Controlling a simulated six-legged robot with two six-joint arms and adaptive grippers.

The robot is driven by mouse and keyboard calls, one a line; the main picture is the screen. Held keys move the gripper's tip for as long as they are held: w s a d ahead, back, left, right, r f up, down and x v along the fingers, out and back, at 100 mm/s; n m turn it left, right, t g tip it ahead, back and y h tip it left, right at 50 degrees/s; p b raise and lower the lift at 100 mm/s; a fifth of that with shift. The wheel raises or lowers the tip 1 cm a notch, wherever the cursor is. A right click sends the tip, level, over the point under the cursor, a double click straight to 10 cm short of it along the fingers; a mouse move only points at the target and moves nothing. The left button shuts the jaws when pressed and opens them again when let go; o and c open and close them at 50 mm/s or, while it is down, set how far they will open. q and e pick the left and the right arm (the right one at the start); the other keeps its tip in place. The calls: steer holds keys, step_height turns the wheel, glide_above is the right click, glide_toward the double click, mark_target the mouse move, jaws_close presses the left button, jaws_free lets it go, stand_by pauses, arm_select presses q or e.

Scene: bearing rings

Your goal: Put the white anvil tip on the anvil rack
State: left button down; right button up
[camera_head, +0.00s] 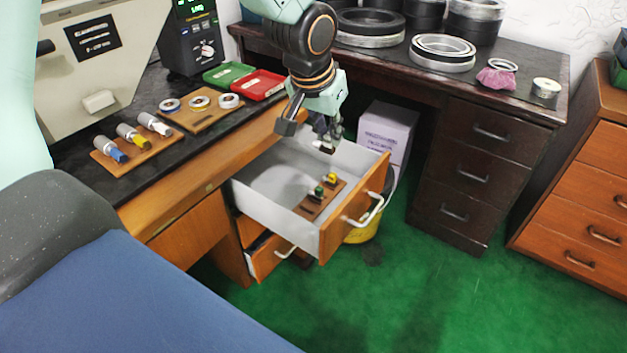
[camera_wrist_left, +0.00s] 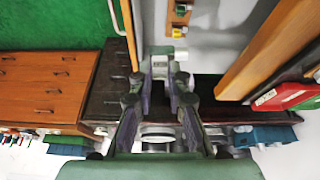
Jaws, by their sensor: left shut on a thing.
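The anvil rack (camera_head: 309,208) is a brown wooden strip inside the open drawer. It carries a green tip (camera_head: 319,192) and a yellow tip (camera_head: 331,179). Its end also shows at the top of the left wrist view (camera_wrist_left: 172,18). My left gripper (camera_head: 326,143) points down above the drawer's far part, higher than the rack and apart from it. It is shut on a small pale piece, seen between the fingertips in the left wrist view (camera_wrist_left: 160,68), which looks like the white anvil tip. The fingers partly hide it. My right gripper is not in view.
The drawer's front panel (camera_head: 353,211) and grey side walls surround the rack. On the black bench are a board of micrometers (camera_head: 135,150), a board of rings (camera_head: 197,112), and green and red trays (camera_head: 258,84). A white box (camera_head: 388,128) stands behind the drawer.

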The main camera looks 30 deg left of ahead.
arm_select(q)
steer(key=shift+m, duration=0.3)
steer(key=a+f+b, duration=0.1)
steer(key=f+b, duration=0.2)
steer(key=f, duration=0.3)
steer(key=s+a+f+b, duration=0.1)
steer(key=a+f+b, duration=0.1)
steer(key=f, duration=0.4)
steer(key=a+f+b, duration=0.1)
steer(key=f+b, duration=0.4)
steer(key=f, duration=0.1)
steer(key=shift+s+a+f, duration=0.25)
steer(key=shift+a+f, duration=0.05)
steer(key=shift+f, duration=0.05)
steer(key=shift+f+b, duration=0.4)
steer(key=shift+b, duration=0.1)
steer(key=shift+r, duration=0.1)
steer(key=shift+f+b, duration=0.45)
steer(key=shift+b, duration=0.3)
stand_by(0.4)
steer(key=c, duration=1.2)
jaws_free()
